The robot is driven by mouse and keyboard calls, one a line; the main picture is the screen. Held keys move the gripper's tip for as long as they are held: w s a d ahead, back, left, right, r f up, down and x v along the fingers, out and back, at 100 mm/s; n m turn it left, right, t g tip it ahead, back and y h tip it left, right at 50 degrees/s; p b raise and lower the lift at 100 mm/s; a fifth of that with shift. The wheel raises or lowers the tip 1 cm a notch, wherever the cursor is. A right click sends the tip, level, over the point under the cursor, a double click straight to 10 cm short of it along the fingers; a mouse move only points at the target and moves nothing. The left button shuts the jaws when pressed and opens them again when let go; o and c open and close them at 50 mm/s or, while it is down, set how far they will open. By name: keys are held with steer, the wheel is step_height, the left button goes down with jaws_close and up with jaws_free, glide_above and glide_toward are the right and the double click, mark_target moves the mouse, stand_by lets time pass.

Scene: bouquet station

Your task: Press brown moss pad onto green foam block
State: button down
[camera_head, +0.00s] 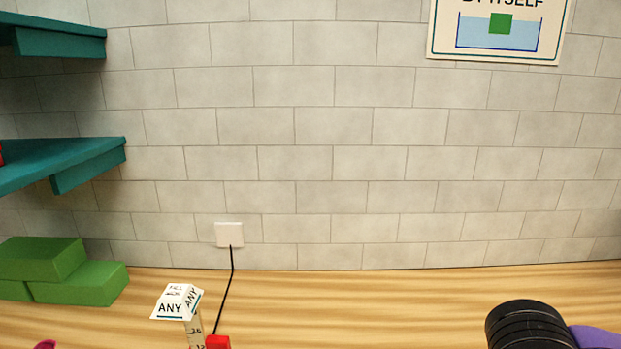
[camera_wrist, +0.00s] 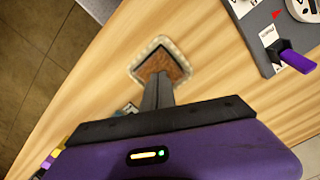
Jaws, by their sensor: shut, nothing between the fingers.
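A brown, rough-textured pad (camera_wrist: 172,60) shows in the wrist view, inside a pale scalloped border (camera_wrist: 136,67). My gripper (camera_wrist: 158,78) has its dark fingers together with nothing between them. The fingertips overlap the near part of the pad in the picture and hide some of it; I cannot tell whether they touch it. In the head view, green blocks are stacked at the far left: an upper block (camera_head: 38,258) rests over a lower block (camera_head: 82,282). I cannot tell which is the foam block of the task. The wrist view shows no green block.
A sign marked "ANY" (camera_head: 170,307) stands on a marked post beside a red object (camera_head: 217,342) with a black cord. Teal shelves (camera_head: 62,163) hang at left. A grey board (camera_wrist: 262,50) with a purple-handled item (camera_wrist: 298,62) lies at right. The wooden table's edge runs diagonally.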

steer(key=shift+r+p, duration=2.9)
steer(key=shift+r, duration=0.2)
